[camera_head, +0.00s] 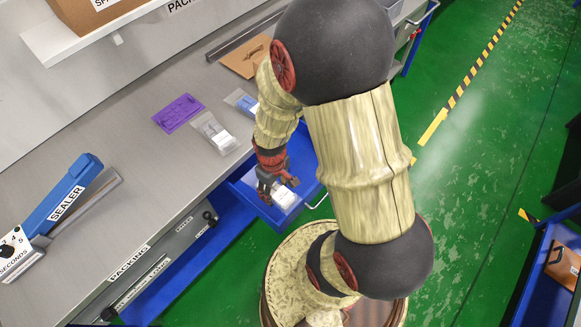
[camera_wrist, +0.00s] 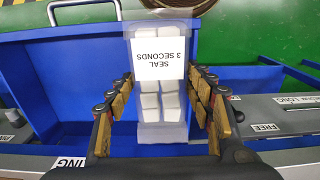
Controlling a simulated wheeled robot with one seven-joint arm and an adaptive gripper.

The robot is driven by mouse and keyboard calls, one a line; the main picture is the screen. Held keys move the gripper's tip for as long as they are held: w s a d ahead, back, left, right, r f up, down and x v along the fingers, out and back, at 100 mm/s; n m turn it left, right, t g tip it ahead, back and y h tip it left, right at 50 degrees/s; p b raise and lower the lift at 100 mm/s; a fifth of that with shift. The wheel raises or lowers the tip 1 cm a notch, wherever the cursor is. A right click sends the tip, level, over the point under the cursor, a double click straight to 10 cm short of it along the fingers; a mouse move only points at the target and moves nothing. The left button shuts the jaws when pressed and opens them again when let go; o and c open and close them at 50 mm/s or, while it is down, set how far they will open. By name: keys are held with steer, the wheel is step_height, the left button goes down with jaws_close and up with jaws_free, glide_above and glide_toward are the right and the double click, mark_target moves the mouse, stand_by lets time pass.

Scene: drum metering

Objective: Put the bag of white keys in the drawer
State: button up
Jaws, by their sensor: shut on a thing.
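My gripper (camera_head: 272,187) is over the open blue drawer (camera_head: 241,184) under the bench. It is shut on the bag of white keys (camera_wrist: 160,90), with the fingers (camera_wrist: 160,110) at either side of the bag. The bag is clear, with white blocks in two columns and a white label reading "SEAL 3 SECONDS", upside down in the wrist view. The head view shows part of the bag (camera_head: 285,198) below the fingertips, within the drawer's outline. Whether it touches the drawer floor I cannot tell. The drawer also shows in the wrist view (camera_wrist: 70,88).
On the bench lie a purple bag (camera_head: 178,113), another clear bag with white contents (camera_head: 214,132), a bag with blue contents (camera_head: 243,103) and a brown envelope (camera_head: 243,62). A blue sealer (camera_head: 58,205) stands at the left. Green floor is open at the right.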

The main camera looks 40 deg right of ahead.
steer(key=shift+w+d+f, duration=0.15)
steer(key=shift+w, duration=0.15)
steer(key=w+d+f+b, duration=0.1)
steer(key=d+f, duration=0.2)
steer(key=d, duration=0.1)
steer(key=w+d+f+b, duration=0.1)
steer(key=d+f+b, duration=0.1)
steer(key=d+f, duration=0.1)
steer(key=w+d+f+b, duration=0.1)
steer(key=d+f+b, duration=0.1)
steer(key=d, duration=0.3)
steer(key=shift+w+d+f, duration=0.1)
steer(key=shift+d+f, duration=0.15)
steer(key=shift+f, duration=0.35)
steer(key=shift+w+d+f+b, duration=0.15)
steer(key=shift+f+b, duration=0.3)
steer(key=shift+f, duration=0.4)
steer(key=shift+s+d+f+b, duration=0.1)
steer(key=shift+f+b, duration=0.35)
steer(key=shift+f, duration=0.4)
steer(key=shift+f, duration=0.2)
steer(key=o, duration=1.4)
steer(key=shift+o, duration=0.2)
steer(key=shift+r, duration=0.1)
